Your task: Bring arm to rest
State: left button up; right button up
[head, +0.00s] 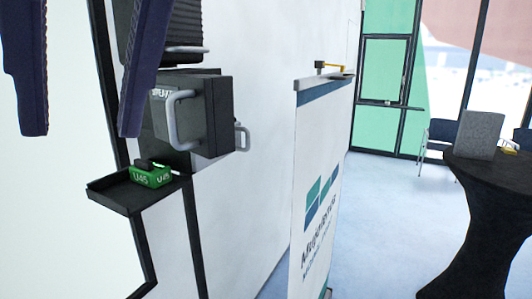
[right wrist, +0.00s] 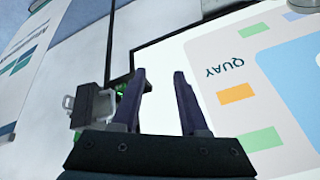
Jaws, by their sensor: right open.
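My right gripper (head: 82,132) hangs in from the top left of the head view, with its two dark purple fingers wide apart and nothing between them. In the right wrist view its fingers (right wrist: 160,72) are also apart and empty, in front of a white wall panel. My left gripper is in neither view. In the head view the right finger overlaps the left edge of a dark grey box with a handle. A green block marked U45 (head: 152,178) sits on a small black tray (head: 120,197) below the fingertips, apart from them.
The dark box (head: 219,110) juts from the white wall. A banner stand (head: 318,200) stands right of it. A black-covered table (head: 480,225) with a grey box (head: 478,135) is at the right. Blue floor (head: 395,215) lies open between banner and table.

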jog(key=s+d+f+m+t+y+p, duration=0.1)
jog(key=d+f+m+p, duration=0.25)
jog(key=d+f, duration=0.95)
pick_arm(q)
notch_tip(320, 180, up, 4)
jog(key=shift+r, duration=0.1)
pick_arm(e)
jog(key=s+d+f+m+h, duration=0.1)
jog(key=s+d+f+h, duration=0.4)
jog(key=s+d+f, duration=0.4)
jog(key=s+d, duration=0.3)
jog(key=d, duration=0.2)
jog(key=shift+d+h, duration=0.3)
jog(key=shift+d, duration=0.05)
jog(key=shift+f+m, duration=0.1)
jog(key=shift+m, duration=0.15)
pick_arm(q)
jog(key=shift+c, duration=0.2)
